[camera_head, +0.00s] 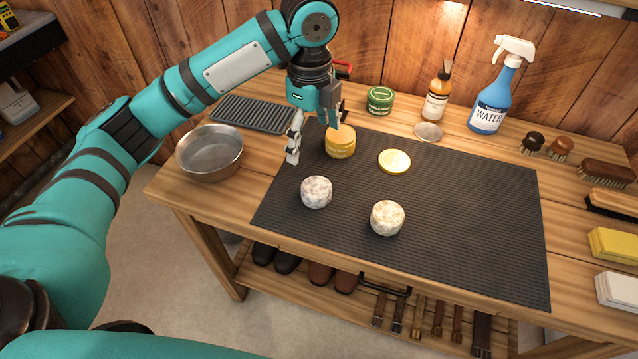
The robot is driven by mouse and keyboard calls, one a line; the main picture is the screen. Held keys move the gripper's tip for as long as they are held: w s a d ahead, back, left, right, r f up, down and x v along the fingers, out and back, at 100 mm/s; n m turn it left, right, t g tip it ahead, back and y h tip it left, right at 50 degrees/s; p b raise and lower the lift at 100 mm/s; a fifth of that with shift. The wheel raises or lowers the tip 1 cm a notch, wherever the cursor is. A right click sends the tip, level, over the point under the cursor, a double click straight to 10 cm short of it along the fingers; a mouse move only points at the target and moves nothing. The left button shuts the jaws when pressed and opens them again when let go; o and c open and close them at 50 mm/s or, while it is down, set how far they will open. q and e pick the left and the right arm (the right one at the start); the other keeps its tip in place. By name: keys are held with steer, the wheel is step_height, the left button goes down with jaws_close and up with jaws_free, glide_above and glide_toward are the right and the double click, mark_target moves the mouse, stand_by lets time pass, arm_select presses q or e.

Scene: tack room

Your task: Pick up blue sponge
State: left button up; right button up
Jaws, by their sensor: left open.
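I see no blue sponge in the head view. Two round, whitish, speckled pads, a left one (316,192) and a right one (387,218), lie on the dark ribbed mat (465,215). A yellow block (612,245) and a white block (618,290) sit at the table's right edge. My left gripper (313,142) is open and points down over the mat's back left corner. Its fingers are apart, with one close to a yellow tin (341,147); I cannot tell whether they touch. My right gripper is out of view.
A metal bowl (210,152) and grey ribbed tray (252,113) are at left. A green tin (380,100), brown bottle (437,97) and blue spray bottle (492,105) stand behind. Brushes (607,172) are at right.

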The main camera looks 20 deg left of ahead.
arm_select(q)
glide_above(316, 186)
steer(key=f, duration=0.6)
steer(key=shift+s+a+p, duration=0.25)
steer(key=shift+a+p, duration=0.05)
steer(key=shift+a, duration=0.05)
step_height(316, 186, down, 4)
steer(key=shift+w+f, duration=0.1)
steer(key=shift+d+f, duration=0.1)
steer(key=shift+f, duration=0.3)
steer(key=f, duration=0.2)
steer(key=f+p, duration=0.1)
steer(key=f, duration=0.1)
steer(key=shift+w+d+f, duration=0.1)
steer(key=shift+d+f, duration=0.1)
steer(key=shift+f, duration=0.35)
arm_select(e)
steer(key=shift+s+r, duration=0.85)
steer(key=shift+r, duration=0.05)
arm_select(q)
steer(key=shift+c, duration=0.3)
steer(key=c, duration=0.9)
